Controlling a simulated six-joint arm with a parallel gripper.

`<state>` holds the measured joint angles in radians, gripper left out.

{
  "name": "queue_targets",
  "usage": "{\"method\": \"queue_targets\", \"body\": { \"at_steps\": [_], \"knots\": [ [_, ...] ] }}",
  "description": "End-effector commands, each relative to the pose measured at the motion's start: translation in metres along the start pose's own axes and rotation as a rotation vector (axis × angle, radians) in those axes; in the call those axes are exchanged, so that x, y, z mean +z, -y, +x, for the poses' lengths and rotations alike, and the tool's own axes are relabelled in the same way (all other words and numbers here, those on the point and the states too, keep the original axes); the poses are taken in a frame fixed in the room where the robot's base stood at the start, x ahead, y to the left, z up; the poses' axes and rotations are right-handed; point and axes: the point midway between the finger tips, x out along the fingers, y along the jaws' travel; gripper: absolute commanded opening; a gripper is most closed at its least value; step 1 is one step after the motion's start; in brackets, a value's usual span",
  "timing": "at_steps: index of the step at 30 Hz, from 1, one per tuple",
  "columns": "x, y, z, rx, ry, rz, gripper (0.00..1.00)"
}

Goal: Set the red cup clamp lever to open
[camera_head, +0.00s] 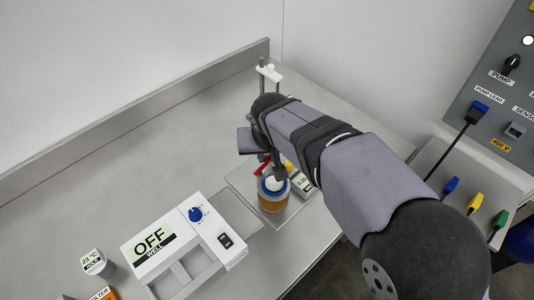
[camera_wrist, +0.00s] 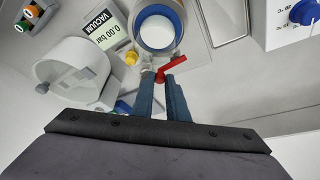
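The red clamp lever (camera_wrist: 174,66) shows at the fingertips of my gripper (camera_wrist: 160,82) in the wrist view. Its arm slants up to the right, and its lower left end lies between the tips. The fingers stand apart with a gap; whether either touches the lever I cannot tell. The lever also shows in the head view (camera_head: 262,168), partly hidden by my gripper (camera_head: 276,172). The cup (camera_head: 272,200) is amber with a blue rim and a white top, just below the lever. Its blue rim and white inside (camera_wrist: 157,32) show beyond the fingers in the wrist view.
A vacuum gauge (camera_wrist: 108,32) reading 0.00 bar and a yellow knob (camera_wrist: 131,58) are beside the cup. A white round vessel (camera_wrist: 75,70) lies left. The white well unit (camera_head: 165,240) reads OFF. The back left of the bench is clear.

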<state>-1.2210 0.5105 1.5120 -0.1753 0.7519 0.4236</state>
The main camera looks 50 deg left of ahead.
Motion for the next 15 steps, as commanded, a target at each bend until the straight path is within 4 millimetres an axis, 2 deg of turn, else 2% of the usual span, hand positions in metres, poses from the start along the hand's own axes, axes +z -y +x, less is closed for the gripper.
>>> {"method": "queue_targets", "body": {
  "at_steps": [15],
  "knots": [
    [0.0027,-0.0012,-0.0012,0.053,0.0,0.124,0.0]
  ]
}}
